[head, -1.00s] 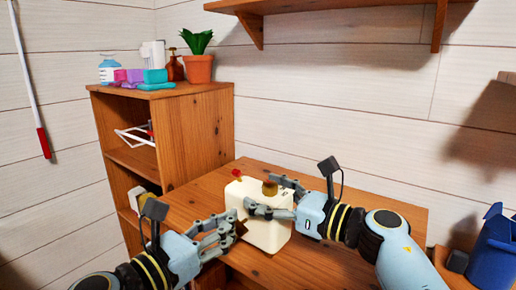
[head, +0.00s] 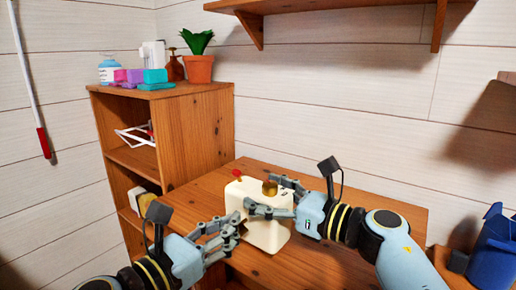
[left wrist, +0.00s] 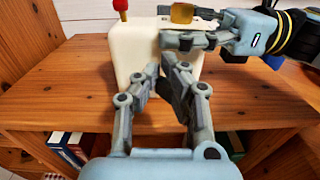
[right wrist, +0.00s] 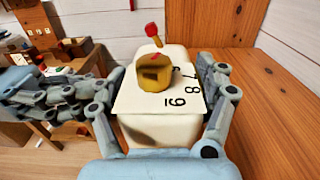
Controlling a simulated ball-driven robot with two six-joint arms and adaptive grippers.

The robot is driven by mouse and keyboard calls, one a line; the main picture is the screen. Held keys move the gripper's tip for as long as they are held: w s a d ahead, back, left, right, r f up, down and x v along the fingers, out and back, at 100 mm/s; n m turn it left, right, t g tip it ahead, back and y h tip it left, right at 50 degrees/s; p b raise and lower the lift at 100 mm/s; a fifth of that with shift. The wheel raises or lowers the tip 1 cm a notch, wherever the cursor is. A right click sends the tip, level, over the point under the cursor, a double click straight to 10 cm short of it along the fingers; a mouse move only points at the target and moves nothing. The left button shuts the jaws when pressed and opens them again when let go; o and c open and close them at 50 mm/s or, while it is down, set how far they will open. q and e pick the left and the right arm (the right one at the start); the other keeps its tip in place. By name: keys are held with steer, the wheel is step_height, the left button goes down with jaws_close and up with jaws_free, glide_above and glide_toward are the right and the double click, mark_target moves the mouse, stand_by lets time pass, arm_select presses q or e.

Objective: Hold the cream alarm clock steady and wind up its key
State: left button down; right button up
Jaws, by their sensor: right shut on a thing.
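My left gripper (head: 239,222) is at the clock's near-left side. In the left wrist view its fingers (left wrist: 160,70) are close together in front of the cream back. A dark brown key (head: 242,230) is mostly hidden by these fingertips.
The desk top (head: 340,255) is clear right of the clock. A wooden shelf unit (head: 205,135) with a potted plant (head: 199,69) and colored blocks stands behind to the left. A blue container (head: 493,255) is at the far right. Books show below the desk top in the left wrist view.

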arm_select(q)
steer(key=shift+s+d, duration=0.25)
steer(key=shift+d, duration=0.2)
steer(key=v, duration=0.6)
steer(key=shift+r, duration=0.4)
steer(key=shift+w+a, duration=0.1)
steer(key=shift+w+d+r, duration=0.1)
steer(key=shift+w+d, duration=0.2)
steer(key=shift+w, duration=0.8)
steer(key=shift+w+d, duration=0.25)
steer(key=shift+w, duration=0.8)
steer(key=shift+w+d+r, duration=0.1)
steer(key=shift+w+d, duration=0.2)
steer(key=shift+w, duration=0.8)
